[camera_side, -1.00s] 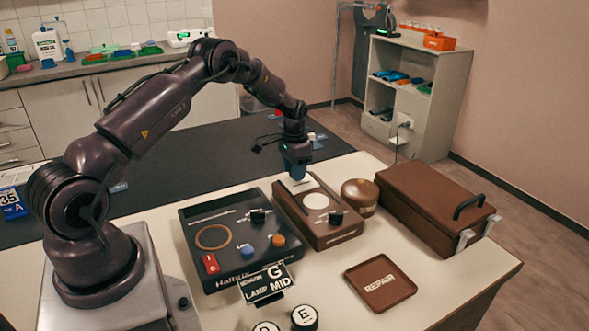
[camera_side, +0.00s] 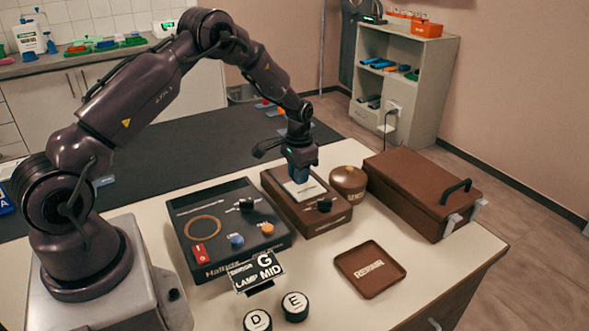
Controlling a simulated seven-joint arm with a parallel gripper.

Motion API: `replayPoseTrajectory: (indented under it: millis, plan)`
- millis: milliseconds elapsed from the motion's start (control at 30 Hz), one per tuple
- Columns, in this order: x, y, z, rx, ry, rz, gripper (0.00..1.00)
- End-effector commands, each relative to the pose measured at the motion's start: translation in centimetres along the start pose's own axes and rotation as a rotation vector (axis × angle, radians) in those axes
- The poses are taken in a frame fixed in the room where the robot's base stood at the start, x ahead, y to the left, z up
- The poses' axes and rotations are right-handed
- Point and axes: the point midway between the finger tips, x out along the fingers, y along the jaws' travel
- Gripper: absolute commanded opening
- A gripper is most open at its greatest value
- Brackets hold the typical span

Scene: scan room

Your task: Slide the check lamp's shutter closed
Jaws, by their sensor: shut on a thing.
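The check lamp (camera_side: 338,218) is a brown box on the white table, with a black knob (camera_side: 325,205) near its front. A pale, rectangular shutter plate (camera_side: 303,189) lies on its top, behind the knob. The round white window is not visible now; the plate seems to lie over it. My gripper (camera_side: 300,178) points down from behind onto the plate and is shut on the shutter. The exact grip point is hidden by the fingers.
Left of the lamp is a dark console (camera_side: 228,215) with knobs and a red switch. A round brown tin (camera_side: 348,180) and a brown case (camera_side: 415,190) stand close on the right. In front are a sign (camera_side: 257,271), two round black pieces (camera_side: 294,306) and a REPAIR tray (camera_side: 369,269).

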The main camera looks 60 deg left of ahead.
Motion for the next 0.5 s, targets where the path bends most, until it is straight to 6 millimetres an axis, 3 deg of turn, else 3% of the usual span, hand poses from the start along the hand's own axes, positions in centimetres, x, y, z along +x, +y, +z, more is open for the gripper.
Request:
replayPoseTrajectory:
  millis: [133, 167, 267, 500]
  plan:
    - [-0.04, 0.67, -0.07, 0.003, -0.003, 0.012, 0.00]
    - [-0.05, 0.69, -0.07, 0.003, -0.003, 0.013, 0.21]
    - [-0.04, 0.67, -0.07, 0.004, -0.003, 0.012, 0.44]
    - [-0.03, 0.45, -0.04, 0.002, -0.003, 0.009, 0.45]
